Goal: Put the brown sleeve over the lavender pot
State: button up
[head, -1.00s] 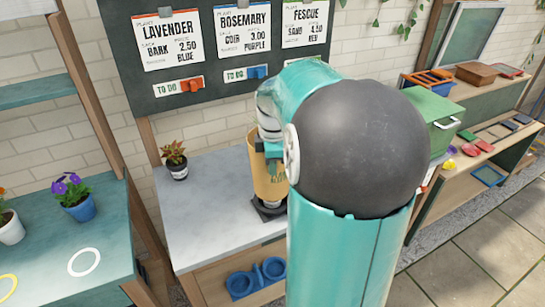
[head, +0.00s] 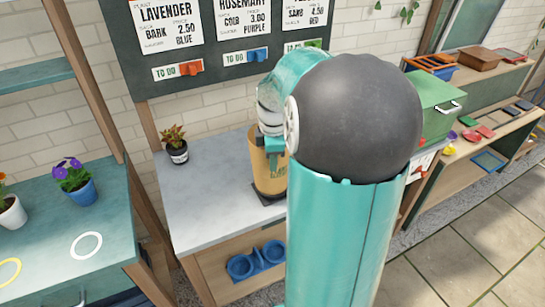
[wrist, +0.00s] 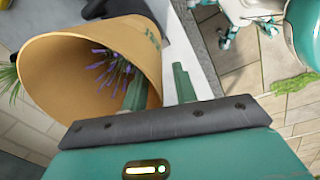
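The brown sleeve (head: 268,176) stands on a dark pad (head: 264,199) on the grey counter, wide end up. In the wrist view, its open mouth (wrist: 62,75) shows the purple lavender flowers (wrist: 112,68) inside it, so it is around the plant. The pot itself is hidden. My gripper (wrist: 160,84) is at the sleeve's rim. One finger is inside the mouth and the other is outside, with the sleeve wall between them. The fingers are apart, with a gap between the wall and the outer finger.
A small white pot with a reddish plant (head: 176,146) stands at the counter's left back. A blue two-ring holder (head: 256,262) is on the lower shelf. A purple-flowered blue pot (head: 74,184) is on the left bench. My arm hides the counter's right part.

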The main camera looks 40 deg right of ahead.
notch_tip(320, 180, up, 14)
jog(key=shift+s+a, duration=0.3)
jog(key=shift+s, duration=0.1)
jog(key=shift+f, duration=0.15)
dwell(0.6)
jog(key=s+a+f+m+t, duration=0.1)
jog(key=s+a+m, duration=0.2)
jog(key=a, duration=0.5)
jog(key=s+a+f+m+t, duration=0.1)
jog(key=s+a+m, duration=0.3)
jog(key=a, duration=0.5)
jog(key=s+a+f+m+t, duration=0.2)
jog(key=s+a+m+t, duration=0.1)
jog(key=a, duration=0.6)
jog(key=shift+s+m, duration=0.5)
jog(key=shift+d, duration=0.15)
